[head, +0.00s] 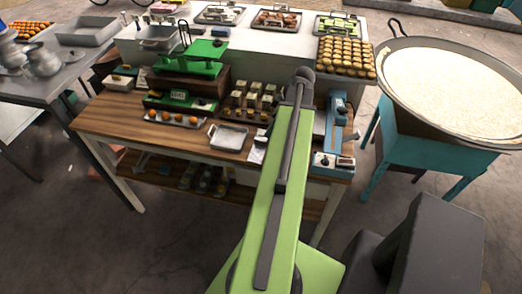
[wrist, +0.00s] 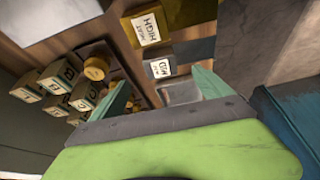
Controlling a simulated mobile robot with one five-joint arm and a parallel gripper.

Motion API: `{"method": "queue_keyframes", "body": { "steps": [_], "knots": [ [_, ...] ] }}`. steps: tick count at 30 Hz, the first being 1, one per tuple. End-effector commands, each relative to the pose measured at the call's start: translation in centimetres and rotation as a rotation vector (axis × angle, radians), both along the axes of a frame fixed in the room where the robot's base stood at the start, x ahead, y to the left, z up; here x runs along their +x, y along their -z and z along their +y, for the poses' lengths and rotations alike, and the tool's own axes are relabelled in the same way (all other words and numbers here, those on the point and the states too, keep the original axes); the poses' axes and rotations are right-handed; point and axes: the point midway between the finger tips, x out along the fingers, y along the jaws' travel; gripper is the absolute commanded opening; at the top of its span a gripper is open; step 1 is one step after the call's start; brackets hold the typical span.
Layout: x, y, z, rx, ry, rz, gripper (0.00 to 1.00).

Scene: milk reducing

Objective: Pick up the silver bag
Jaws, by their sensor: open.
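In the wrist view, a pale silver-grey packet (wrist: 181,92), which looks like the silver bag, lies between the tips of my gripper (wrist: 161,80). Its near part is hidden behind the gripper body. My gripper is open, with one teal finger on each side; I cannot tell whether either touches it. A darker grey packet labelled MID (wrist: 185,58) and a gold packet labelled HEAT HIGH (wrist: 165,22) lie just beyond it. In the head view my green arm hides the gripper, and I cannot make out the silver bag.
Several lettered blocks (wrist: 60,75) and a gold disc (wrist: 96,68) stand left in the wrist view. The head view shows a wooden table (head: 105,118) with a metal tray (head: 228,136) and a blue scale (head: 333,160). A wide pan (head: 455,85) stands at right.

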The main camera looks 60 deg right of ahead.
Motion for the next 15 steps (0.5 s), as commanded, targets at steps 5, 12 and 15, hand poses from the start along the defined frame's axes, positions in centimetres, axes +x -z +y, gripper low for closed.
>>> {"method": "queue_keyframes", "body": {
  "steps": [5,12,15],
  "knots": [
    [1.1,3.3,0.3,0.000,0.000,0.000,0.89],
    [1.4,3.8,0.4,-0.001,0.001,0.000,0.89],
    [1.9,5.3,0.6,-0.001,0.000,0.000,0.89]
  ]
}}
